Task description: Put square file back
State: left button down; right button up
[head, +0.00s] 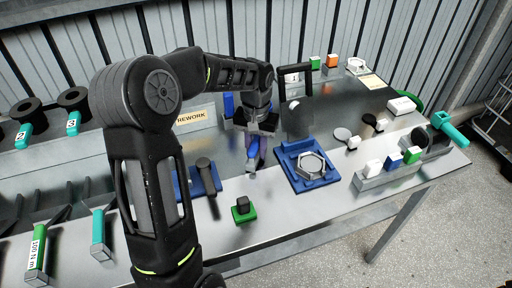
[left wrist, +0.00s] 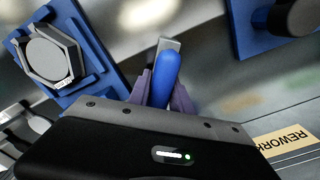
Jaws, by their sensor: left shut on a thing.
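My left gripper (head: 255,146) is shut on a blue-handled tool (head: 252,158), which looks like the square file. It is held above the metal bench, with a short grey metal end pointing down. In the left wrist view the tool (left wrist: 167,76) sits between the purple fingers of the left gripper (left wrist: 162,95), blue handle and flat grey end showing. A grey block holder with a blue piece (head: 228,104) stands just behind my wrist, partly hidden by the arm. My right gripper is not in view.
A blue fixture with a hexagonal ring (head: 308,167) lies right of the gripper. A blue tray with a dark tool (head: 205,178) lies left, a green block (head: 243,209) in front. A REWORK label (head: 191,117) and a black-framed stand (head: 295,83) are behind.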

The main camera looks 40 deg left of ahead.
pick_arm(q)
jog(key=shift+f, duration=0.25)
dwell(0.4)
jog(key=c, duration=1.1)
grip_release()
jog(key=shift+o, duration=0.5)
jog(key=o, duration=1)
jog(key=shift+r+p, duration=3.1)
jog(key=shift+r, duration=1.4)
